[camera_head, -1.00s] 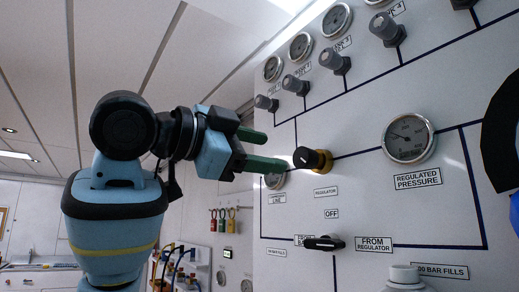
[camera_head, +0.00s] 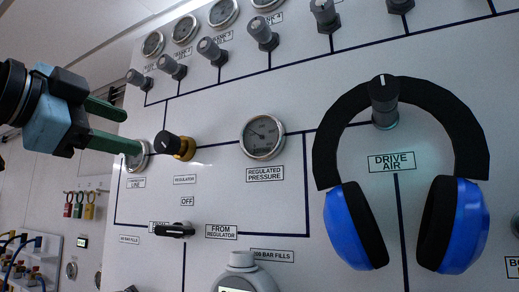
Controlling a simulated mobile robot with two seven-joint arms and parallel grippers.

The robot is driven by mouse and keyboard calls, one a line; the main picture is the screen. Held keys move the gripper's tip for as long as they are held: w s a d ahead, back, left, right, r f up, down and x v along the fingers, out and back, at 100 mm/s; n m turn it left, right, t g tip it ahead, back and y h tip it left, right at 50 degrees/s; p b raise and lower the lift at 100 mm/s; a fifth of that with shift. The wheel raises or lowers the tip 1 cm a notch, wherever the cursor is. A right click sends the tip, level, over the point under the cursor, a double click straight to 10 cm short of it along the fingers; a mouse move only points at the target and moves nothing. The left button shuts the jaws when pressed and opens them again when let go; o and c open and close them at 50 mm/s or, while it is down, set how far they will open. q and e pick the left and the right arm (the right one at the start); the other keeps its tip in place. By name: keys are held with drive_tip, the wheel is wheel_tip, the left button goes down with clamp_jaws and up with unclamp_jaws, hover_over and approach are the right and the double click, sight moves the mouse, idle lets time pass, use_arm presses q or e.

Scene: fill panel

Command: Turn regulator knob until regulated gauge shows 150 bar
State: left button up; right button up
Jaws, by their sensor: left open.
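The regulator knob (camera_head: 176,146) is black with a brass-coloured base, on the white panel above the "REGULATOR" label. The regulated pressure gauge (camera_head: 263,137) is a round dial to its right; its needle points to the upper left, and its numbers are too small to read. My left gripper (camera_head: 130,131) is open, with two green fingers pointing right. Its fingertips are left of the knob, and I see nothing between them. The lower finger overlaps the gauge above the "LINE" label in the picture. My right gripper is not in view.
Blue and black ear defenders (camera_head: 455,225) hang over the drive air knob (camera_head: 383,98) at the right. A black selector handle (camera_head: 174,230) sits below the regulator. Bank knobs (camera_head: 262,33) and gauges line the top. A grey round fitting (camera_head: 240,262) protrudes at the bottom.

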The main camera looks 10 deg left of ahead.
sight(161, 143)
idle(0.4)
use_arm(q)
drive_tip(key=shift+w+d+n, duration=0.45)
drive_tip(key=shift+w+n, duration=0.8)
drive_tip(key=shift+n, duration=0.45)
drive_tip(key=shift+w+d+n, duration=0.5)
drive_tip(key=shift+w+n, duration=0.7)
drive_tip(key=shift+n, duration=0.5)
drive_tip(key=shift+w+d+n, duration=0.45)
drive_tip(key=shift+w+n, duration=0.8)
drive_tip(key=shift+n, duration=0.45)
drive_tip(key=c, duration=1)
drive_tip(key=shift+m, duration=0.3)
